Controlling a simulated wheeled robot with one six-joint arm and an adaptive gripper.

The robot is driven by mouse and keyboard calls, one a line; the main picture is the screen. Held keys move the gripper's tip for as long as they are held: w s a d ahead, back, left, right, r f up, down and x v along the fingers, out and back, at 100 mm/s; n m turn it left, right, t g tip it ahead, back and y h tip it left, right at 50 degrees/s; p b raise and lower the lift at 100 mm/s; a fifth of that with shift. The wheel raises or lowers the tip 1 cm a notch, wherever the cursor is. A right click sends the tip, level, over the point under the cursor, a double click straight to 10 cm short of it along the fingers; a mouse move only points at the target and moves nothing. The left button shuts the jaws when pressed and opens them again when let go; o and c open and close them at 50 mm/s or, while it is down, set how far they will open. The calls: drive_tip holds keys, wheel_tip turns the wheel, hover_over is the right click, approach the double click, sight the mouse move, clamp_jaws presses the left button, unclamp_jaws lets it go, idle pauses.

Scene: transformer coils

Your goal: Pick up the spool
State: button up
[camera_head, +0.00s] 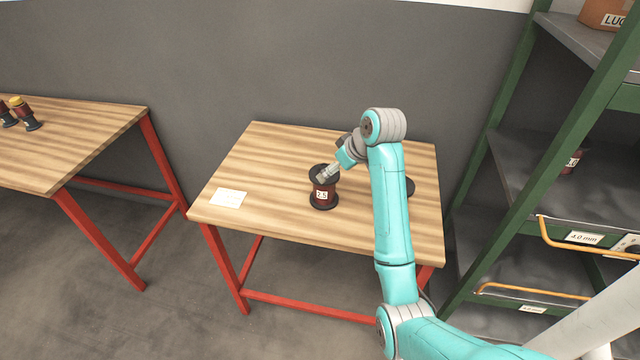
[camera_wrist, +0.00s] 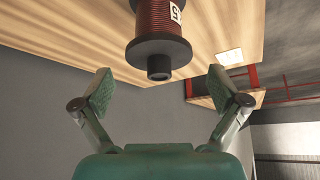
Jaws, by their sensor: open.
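The spool (camera_head: 324,192) stands upright on the wooden table in the head view. It has black end flanges, dark red windings and a white label reading 2.5. In the wrist view the spool (camera_wrist: 158,28) hangs in from the top edge, its flange and hub end facing my gripper. My gripper (camera_head: 328,173) is at the upper part of the spool in the head view. In the wrist view my gripper (camera_wrist: 161,90) is open, its two pads apart on either side of the hub with nothing between them.
A white card (camera_head: 229,198) lies on the table (camera_head: 270,146) to the left. A dark round thing (camera_head: 409,187) is partly hidden behind my arm. A second table (camera_head: 70,130) with small coils stands left. A green shelf rack (camera_head: 500,110) stands right.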

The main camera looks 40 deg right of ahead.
sight(325, 166)
drive_tip(key=shift+x, duration=4.4)
drive_tip(key=shift+s+d, duration=0.1)
drive_tip(key=c, duration=1.1)
wheel_tip(325, 166, up, 10)
drive_tip(key=shift+c, duration=0.2)
